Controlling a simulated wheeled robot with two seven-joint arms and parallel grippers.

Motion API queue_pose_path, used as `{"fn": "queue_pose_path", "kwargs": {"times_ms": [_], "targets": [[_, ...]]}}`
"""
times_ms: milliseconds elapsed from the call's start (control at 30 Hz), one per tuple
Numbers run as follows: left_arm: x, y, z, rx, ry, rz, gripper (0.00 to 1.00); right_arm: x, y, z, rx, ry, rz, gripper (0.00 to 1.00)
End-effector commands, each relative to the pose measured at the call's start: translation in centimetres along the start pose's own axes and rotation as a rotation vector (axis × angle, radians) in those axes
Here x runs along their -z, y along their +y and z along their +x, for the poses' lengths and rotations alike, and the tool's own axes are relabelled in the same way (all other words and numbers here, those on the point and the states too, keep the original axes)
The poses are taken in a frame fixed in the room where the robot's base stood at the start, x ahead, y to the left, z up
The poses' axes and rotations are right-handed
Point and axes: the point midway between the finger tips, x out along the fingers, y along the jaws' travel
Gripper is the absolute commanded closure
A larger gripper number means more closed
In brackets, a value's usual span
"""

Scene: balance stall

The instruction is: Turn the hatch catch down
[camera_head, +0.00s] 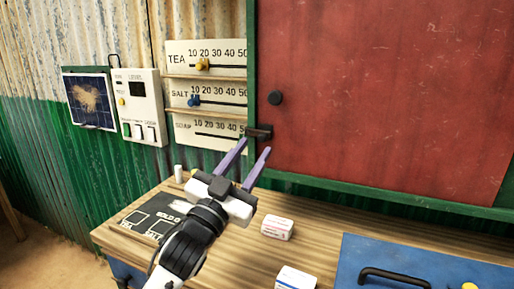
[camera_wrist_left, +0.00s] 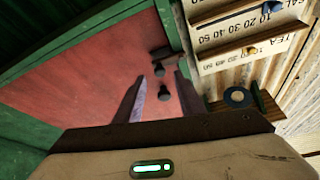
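The hatch is a red panel (camera_head: 390,90) in a green frame; its red face also fills much of the left wrist view (camera_wrist_left: 70,90). The dark catch (camera_head: 259,131) lies about level across the hatch's left edge, below a round black knob (camera_head: 275,97). In the left wrist view the catch (camera_wrist_left: 162,52) shows beyond the fingertips, with small dark round shapes between the fingers. My left gripper (camera_head: 254,146) has its two purple fingers apart, tips just below the catch. Nothing is seen held, and contact is not clear. My right gripper is not in view.
Slider boards marked TEA, SALT and SOAP (camera_head: 207,110) are left of the hatch. The wooden counter (camera_head: 330,234) below holds a dark mat (camera_head: 150,218), small white boxes (camera_head: 277,228) and a blue panel with a black handle (camera_head: 395,278).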

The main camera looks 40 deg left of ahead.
Motion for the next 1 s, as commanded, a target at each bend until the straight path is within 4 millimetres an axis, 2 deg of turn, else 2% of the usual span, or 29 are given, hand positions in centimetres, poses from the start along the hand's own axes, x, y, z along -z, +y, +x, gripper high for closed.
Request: {"fn": "queue_pose_path", "kwargs": {"times_ms": [33, 200, 400, 1000], "targets": [[-0.3, 0.1, -1.3, -0.001, -0.004, -0.002, 0.65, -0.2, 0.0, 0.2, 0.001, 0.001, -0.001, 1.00], [-0.3, 0.1, -4.4, -0.001, -0.003, -0.002, 0.65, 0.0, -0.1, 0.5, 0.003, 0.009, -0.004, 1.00], [-0.1, 0.0, -6.5, 0.000, -0.002, -0.001, 0.65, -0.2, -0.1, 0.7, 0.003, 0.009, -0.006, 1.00], [0.0, 0.0, -6.8, 0.000, 0.000, 0.000, 0.65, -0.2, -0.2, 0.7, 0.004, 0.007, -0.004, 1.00]]}}
